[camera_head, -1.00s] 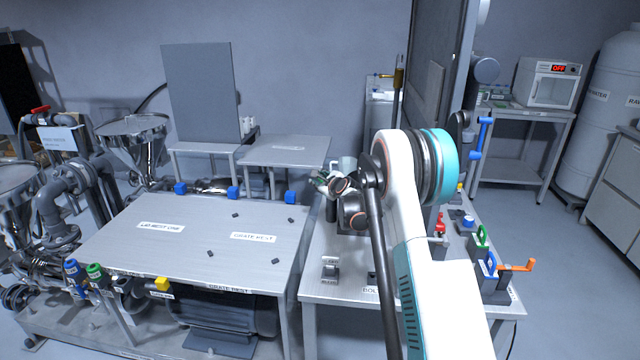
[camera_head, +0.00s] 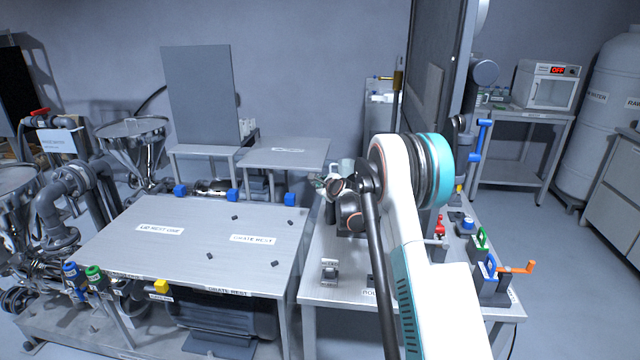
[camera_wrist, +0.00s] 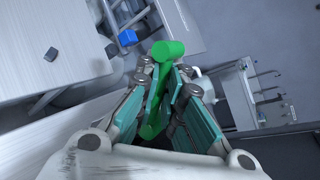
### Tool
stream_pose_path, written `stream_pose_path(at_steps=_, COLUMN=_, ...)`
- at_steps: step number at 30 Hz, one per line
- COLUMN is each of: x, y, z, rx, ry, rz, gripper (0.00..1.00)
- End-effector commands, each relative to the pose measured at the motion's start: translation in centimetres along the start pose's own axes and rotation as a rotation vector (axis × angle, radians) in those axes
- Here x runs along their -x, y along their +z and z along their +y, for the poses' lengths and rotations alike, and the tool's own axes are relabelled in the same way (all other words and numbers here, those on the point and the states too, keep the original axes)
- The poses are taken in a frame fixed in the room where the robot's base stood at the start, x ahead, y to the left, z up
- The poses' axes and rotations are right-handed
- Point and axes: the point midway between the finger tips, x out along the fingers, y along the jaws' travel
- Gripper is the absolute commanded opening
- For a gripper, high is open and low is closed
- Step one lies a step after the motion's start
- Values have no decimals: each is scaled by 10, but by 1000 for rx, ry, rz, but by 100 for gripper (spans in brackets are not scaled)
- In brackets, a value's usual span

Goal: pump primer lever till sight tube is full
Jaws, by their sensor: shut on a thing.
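In the wrist view, a bright green lever with a round-ended bar (camera_wrist: 168,50) stands between the fingers of my gripper (camera_wrist: 166,80). The fingers are shut on its stem, and the bar sticks out past the fingertips. In the head view, my gripper (camera_head: 335,185) is over the back part of the right-hand metal bench, and my own arm partly covers it. The lever cannot be made out there. I cannot identify the sight tube or its level in either view.
The metal bench (camera_head: 330,292) carries a small grey bracket (camera_head: 329,270) in front and red, green and blue handles (camera_head: 481,238) at right. An orange crank (camera_head: 517,268) sticks out at its right corner. A wide labelled table (camera_head: 190,255) stands at left. A tall dark panel (camera_head: 432,80) rises behind.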

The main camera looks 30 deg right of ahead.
Motion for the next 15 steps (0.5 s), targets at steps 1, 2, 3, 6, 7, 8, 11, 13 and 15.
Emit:
stream_pose_path(at_steps=1, x=-1, y=4, z=2, rx=21, ry=3, rz=9, gripper=0)
stream_pose_path(at_steps=2, x=-2, y=4, z=3, rx=35, ry=5, rz=18, gripper=0)
stream_pose_path(at_steps=3, x=-3, y=5, z=4, rx=56, ry=7, rz=31, gripper=0)
stream_pose_path(at_steps=6, x=-5, y=4, z=8, rx=116, ry=14, rz=71, gripper=0)
stream_pose_path(at_steps=7, x=-6, y=4, z=9, rx=136, ry=16, rz=85, gripper=0)
stream_pose_path(at_steps=8, x=-6, y=4, z=10, rx=157, ry=19, rz=99, gripper=0)
stream_pose_path(at_steps=11, x=-9, y=3, z=14, rx=227, ry=26, rz=145, gripper=0)
stream_pose_path(at_steps=13, x=-11, y=2, z=17, rx=274, ry=32, rz=177, gripper=0)
stream_pose_path(at_steps=15, x=-13, y=0, z=20, rx=322, ry=36, rz=208, gripper=0)
